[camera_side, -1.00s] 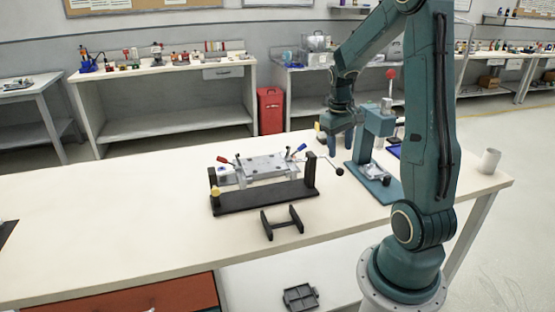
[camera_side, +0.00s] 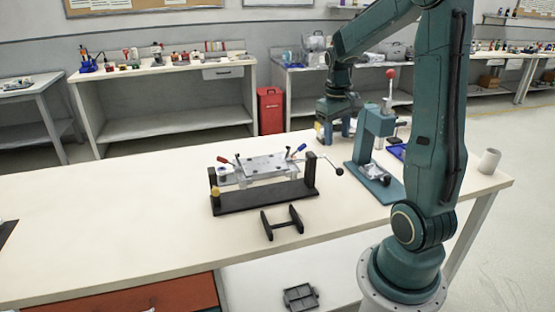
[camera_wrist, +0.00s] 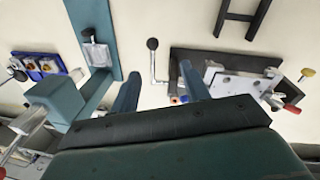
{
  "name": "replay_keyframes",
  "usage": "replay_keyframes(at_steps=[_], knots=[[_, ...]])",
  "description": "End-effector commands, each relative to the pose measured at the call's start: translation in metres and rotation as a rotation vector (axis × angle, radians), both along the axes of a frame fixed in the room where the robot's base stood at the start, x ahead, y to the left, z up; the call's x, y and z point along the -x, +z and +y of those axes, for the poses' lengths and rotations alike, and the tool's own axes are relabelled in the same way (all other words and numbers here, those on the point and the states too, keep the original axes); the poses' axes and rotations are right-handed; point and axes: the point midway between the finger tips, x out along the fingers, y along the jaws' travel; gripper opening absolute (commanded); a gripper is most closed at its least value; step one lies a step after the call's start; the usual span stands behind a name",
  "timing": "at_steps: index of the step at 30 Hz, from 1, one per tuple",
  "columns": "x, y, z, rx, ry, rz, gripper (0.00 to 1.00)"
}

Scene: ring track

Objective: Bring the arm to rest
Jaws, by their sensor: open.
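My gripper (camera_side: 334,136) is above the far part of the bench, just left of the teal press, with its fingers pointing down. In the wrist view my two teal fingers (camera_wrist: 160,92) stand well apart with nothing between them. The ring-track fixture (camera_side: 262,195) stands on the bench, to the left of and nearer than my gripper. It has a black base, two posts, a metal plate on top and a crank with a black ball at its right end. In the wrist view its black base (camera_wrist: 225,58) lies right of my fingers.
The teal press (camera_side: 375,160) with a red knob stands close to the right of my gripper. A black stand (camera_side: 282,222) is in front of the fixture.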

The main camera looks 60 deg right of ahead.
Motion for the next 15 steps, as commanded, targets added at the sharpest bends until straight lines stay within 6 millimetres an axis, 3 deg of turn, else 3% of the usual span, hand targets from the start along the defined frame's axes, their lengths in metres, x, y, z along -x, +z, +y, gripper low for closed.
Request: replay_keyframes(at_steps=[7,15], knots=[[-0.014,0.03,0.053,0.035,0.092,-0.077,0.46],[-0.014,0.06,0.124,0.06,0.212,-0.187,0.46]])
